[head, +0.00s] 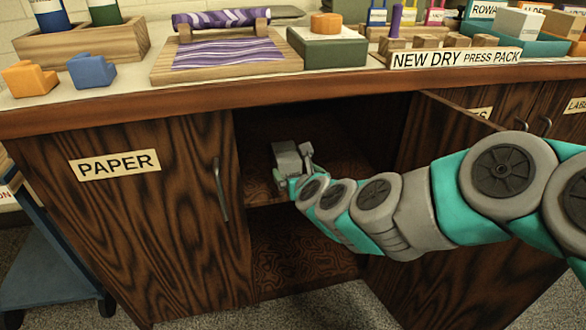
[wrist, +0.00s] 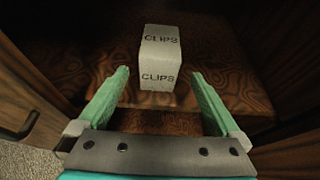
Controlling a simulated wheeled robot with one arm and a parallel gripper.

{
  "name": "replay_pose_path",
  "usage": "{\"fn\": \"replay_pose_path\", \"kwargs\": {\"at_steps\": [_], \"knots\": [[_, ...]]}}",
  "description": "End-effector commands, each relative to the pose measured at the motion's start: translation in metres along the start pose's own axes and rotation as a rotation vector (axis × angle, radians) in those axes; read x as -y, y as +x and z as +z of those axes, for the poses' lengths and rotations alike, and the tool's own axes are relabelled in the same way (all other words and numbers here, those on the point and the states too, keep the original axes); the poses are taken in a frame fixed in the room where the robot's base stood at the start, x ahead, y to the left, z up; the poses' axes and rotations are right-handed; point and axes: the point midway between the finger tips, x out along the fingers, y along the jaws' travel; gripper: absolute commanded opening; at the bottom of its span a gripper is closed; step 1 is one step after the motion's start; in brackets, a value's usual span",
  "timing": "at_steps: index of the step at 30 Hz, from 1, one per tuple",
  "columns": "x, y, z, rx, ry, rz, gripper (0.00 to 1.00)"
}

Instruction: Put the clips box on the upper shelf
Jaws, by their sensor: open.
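The clips box (wrist: 160,62) is a pale grey block marked CLIPS on two faces. It stands on the wood-grained upper shelf (wrist: 100,62) inside the open cupboard, near the shelf's front edge. My gripper (wrist: 158,76) is open, its green fingers spread to either side of the box's near end, with visible gaps and no contact. In the head view my gripper (head: 294,170) reaches into the cupboard at the height of the upper shelf (head: 262,192). A small grey shape there is too small to read.
The cupboard door (head: 440,130) stands open at the right, close to my arm. The PAPER door (head: 150,215) is closed at the left. The lower compartment (head: 300,262) looks empty. The worktop edge (head: 200,113) overhangs the opening. Trays and blocks crowd the worktop.

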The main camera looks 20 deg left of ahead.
Motion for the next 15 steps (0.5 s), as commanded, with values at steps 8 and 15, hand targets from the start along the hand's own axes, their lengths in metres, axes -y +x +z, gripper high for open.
{"fn": "replay_pose_path", "kwargs": {"at_steps": [8,15], "knots": [[0.0,-0.006,0.0,0.001,-0.001,0.0,1.0],[-0.001,-0.013,0.001,-0.012,-0.105,0.034,1.0]]}}
